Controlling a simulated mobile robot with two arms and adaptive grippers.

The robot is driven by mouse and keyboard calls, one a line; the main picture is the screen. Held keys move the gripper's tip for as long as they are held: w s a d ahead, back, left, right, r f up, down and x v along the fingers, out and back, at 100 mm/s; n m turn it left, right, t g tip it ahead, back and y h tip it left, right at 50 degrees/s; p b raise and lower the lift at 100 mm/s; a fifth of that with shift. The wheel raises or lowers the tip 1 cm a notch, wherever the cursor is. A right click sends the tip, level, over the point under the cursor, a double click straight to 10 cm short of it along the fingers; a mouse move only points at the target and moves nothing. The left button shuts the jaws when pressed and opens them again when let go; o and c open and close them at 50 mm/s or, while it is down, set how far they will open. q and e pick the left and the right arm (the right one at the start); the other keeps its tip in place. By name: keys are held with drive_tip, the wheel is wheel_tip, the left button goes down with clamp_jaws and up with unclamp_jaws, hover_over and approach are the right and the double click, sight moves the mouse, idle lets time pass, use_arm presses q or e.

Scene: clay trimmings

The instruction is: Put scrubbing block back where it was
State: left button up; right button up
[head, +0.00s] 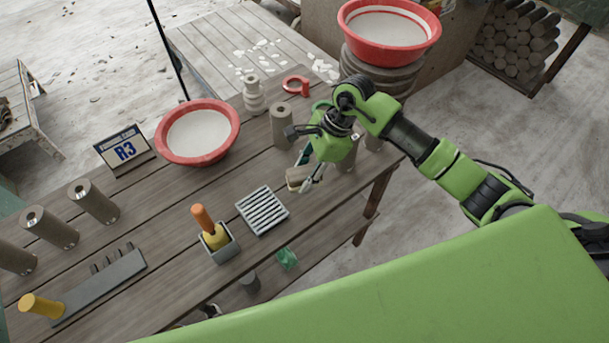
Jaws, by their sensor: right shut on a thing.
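My right gripper (310,181) reaches down over the right part of the wooden table. It is shut on a small tan block (298,175), which looks like the scrubbing block. The block appears to be held just above or at the tabletop; I cannot tell whether it touches. The gripper and wrist hide part of the block and the table behind it. My left gripper does not show.
A white ribbed tray (262,211) lies left of the block. A grey box (222,250) holds an orange-handled tool (202,218). A red basin (162,150), R3 sign (124,150) and grey cylinders (282,126) stand around. Bare planks lie between tray and basin.

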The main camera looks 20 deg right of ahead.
sight(304, 173)
drive_tip(key=shift+w+d+f, duration=0.25)
drive_tip(key=shift+w+f, duration=0.7)
drive_tip(key=shift+f, duration=0.25)
wheel_tip(304, 173, down, 3)
drive_tip(key=shift+w+r+p, duration=0.1)
drive_tip(key=shift+p, duration=0.85)
drive_tip(key=shift+f, duration=0.25)
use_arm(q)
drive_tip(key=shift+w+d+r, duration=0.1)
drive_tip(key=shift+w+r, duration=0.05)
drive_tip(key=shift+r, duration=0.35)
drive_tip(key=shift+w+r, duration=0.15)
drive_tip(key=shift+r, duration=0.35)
use_arm(e)
drive_tip(key=shift+d+f, duration=0.1)
drive_tip(key=shift+f, duration=0.15)
drive_tip(key=o, duration=1.1)
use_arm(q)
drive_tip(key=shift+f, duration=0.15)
use_arm(e)
drive_tip(key=shift+o, duration=0.2)
